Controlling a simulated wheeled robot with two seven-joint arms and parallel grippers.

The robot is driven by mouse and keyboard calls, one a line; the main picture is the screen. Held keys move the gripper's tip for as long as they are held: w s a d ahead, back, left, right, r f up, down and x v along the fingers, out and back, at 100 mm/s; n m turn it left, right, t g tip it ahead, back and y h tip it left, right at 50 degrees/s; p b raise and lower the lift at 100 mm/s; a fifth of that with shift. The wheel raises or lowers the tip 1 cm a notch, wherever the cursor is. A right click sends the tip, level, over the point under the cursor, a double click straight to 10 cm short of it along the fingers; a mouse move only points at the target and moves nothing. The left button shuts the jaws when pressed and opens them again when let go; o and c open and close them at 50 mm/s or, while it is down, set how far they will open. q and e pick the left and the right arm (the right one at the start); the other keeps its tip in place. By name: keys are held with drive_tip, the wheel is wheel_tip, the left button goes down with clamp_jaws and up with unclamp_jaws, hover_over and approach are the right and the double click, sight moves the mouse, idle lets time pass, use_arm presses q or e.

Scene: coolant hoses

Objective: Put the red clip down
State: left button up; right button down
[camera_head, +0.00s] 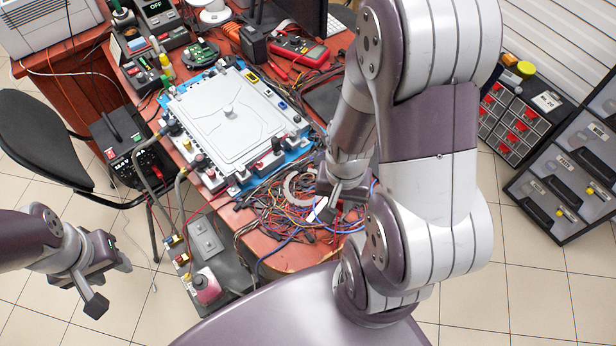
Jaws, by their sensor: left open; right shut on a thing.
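My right gripper (335,205) is over the tangle of wires at the table's front edge. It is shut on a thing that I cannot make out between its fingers. I cannot pick out the red clip with certainty. My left gripper (112,285) is open and empty, over the floor to the left of the table. The grey device with the flat pale top (225,115) lies on a blue base, with coloured connectors along its edges. A grey hose (147,172) runs from its left side down towards the front.
Tangled wires (275,215) cover the table's front. A multimeter (300,50) and a power unit (155,10) stand at the back. A pump unit with a pink bottle (204,287) stands at the front left.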

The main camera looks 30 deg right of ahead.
approach(299, 206)
drive_tip(key=s, duration=0.3)
drive_tip(key=shift+s+d+f+b, duration=0.2)
drive_tip(key=shift+s+d+b, duration=0.05)
drive_tip(key=shift+s+b, duration=0.1)
drive_tip(key=w, duration=0.1)
drive_tip(key=w+f, duration=0.2)
drive_tip(key=shift+w+a, duration=0.15)
drive_tip(key=shift+a, duration=0.1)
wheel_tip(299, 206, down, 3)
drive_tip(key=shift+a+f, duration=0.15)
drive_tip(key=shift+f, duration=0.05)
drive_tip(key=shift+w+f, duration=0.1)
drive_tip(key=shift+f, duration=0.25)
use_arm(q)
drive_tip(key=shift+s+a+f, duration=0.35)
drive_tip(key=shift+a+f, duration=0.05)
drive_tip(key=shift+f, duration=0.3)
use_arm(e)
drive_tip(key=shift+w, duration=0.1)
use_arm(q)
drive_tip(key=shift+b, duration=0.3)
use_arm(e)
drive_tip(key=shift+f, duration=0.2)
drive_tip(key=c, duration=1)
unclamp_jaws()
drive_tip(key=shift+c, duration=0.2)
